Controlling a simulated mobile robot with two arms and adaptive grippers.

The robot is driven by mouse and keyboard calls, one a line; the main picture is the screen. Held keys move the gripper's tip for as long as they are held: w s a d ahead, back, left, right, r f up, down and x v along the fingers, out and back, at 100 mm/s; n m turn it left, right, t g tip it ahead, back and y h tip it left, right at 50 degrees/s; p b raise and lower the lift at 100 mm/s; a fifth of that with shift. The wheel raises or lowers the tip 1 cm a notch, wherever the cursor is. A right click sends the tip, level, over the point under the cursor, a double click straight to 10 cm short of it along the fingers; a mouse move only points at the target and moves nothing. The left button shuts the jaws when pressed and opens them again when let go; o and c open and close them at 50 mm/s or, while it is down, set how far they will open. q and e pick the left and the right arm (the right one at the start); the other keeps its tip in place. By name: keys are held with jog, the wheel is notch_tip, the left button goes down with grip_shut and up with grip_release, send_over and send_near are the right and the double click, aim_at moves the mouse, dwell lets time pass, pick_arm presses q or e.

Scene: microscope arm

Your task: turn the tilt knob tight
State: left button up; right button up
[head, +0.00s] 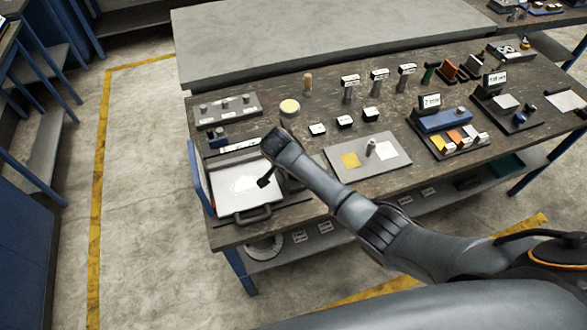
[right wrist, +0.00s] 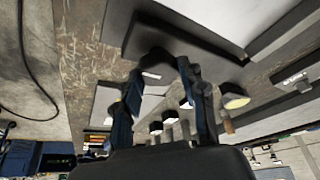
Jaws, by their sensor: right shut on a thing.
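In the head view a white-topped tray-like base (head: 226,196) with a dark handle lies beside the wrist. The left gripper is not in view.
A cream-topped round jar (head: 289,107) and a wooden peg (head: 307,84) stand behind the wrist. A grey mat (head: 393,167) with yellow and white squares lies to the right. Several labelled blocks and stands fill the bench's back and right. Floor at the left is clear.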

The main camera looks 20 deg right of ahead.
jog(key=o, duration=1.1)
jog(key=shift+o, duration=0.2)
jog(key=shift+r, duration=0.1)
jog(key=v, duration=1.1)
jog(key=shift+r, duration=0.35)
jog(key=shift+s+a, duration=0.15)
